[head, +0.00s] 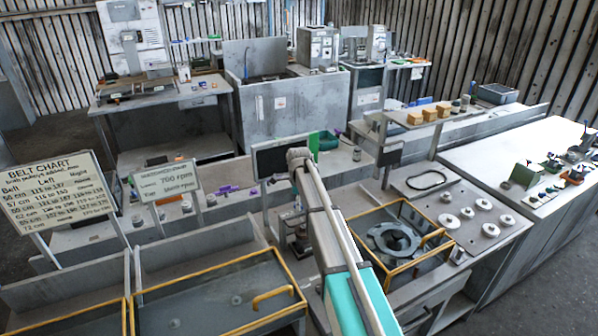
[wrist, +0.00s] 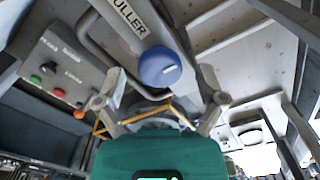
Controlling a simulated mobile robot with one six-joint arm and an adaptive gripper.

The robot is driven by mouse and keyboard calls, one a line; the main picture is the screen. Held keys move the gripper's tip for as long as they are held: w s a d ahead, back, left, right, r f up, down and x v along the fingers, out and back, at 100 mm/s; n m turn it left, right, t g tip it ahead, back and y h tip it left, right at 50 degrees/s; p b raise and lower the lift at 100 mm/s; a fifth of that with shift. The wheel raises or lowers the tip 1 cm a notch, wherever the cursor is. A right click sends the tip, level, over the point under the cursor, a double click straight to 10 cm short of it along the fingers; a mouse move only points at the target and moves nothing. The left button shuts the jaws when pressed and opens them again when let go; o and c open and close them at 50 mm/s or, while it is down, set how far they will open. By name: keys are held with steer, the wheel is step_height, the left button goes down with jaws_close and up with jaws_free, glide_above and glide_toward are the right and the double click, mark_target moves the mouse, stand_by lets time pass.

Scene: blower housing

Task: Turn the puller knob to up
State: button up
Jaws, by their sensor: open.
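The puller knob (wrist: 160,67) is a round blue knob in the wrist view, with a short white mark right of its centre. The mark lies nearly level in the picture. A white label (wrist: 125,16) reading "ULLER", its start cut off, sits above it, beside a bent metal handle (wrist: 98,42). My gripper (wrist: 160,100) is open, its fingers spread to the left and right below the knob. The knob shows between and beyond the fingertips; I see no contact. In the head view my arm hides this area, and I cannot make out the knob or gripper.
A grey control box (wrist: 62,78) with green, red, black and orange buttons is left of my gripper. In the head view, a yellow-edged tray (head: 405,284) holding a round grey housing (head: 390,240) is right of my arm. Several pale discs (head: 466,213) lie on the bench further right.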

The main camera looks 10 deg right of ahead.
steer(key=m, duration=0.9)
steer(key=shift+m, duration=0.4)
step_height(320, 180, up, 14)
steer(key=p, duration=1.3)
steer(key=shift+f+p, duration=0.15)
steer(key=shift+p, duration=0.2)
steer(key=s+d+f+n+b, duration=0.1)
steer(key=s+f+n+b, duration=0.5)
steer(key=s+n, duration=0.4)
steer(key=s+d+f+n+b, duration=0.1)
steer(key=s+f+n+b, duration=0.6)
steer(key=s+n, duration=0.3)
steer(key=s+d+f+n+b, duration=0.2)
steer(key=s+f+n+b, duration=0.5)
steer(key=s+n, duration=0.3)
steer(key=shift+s, duration=1.4)
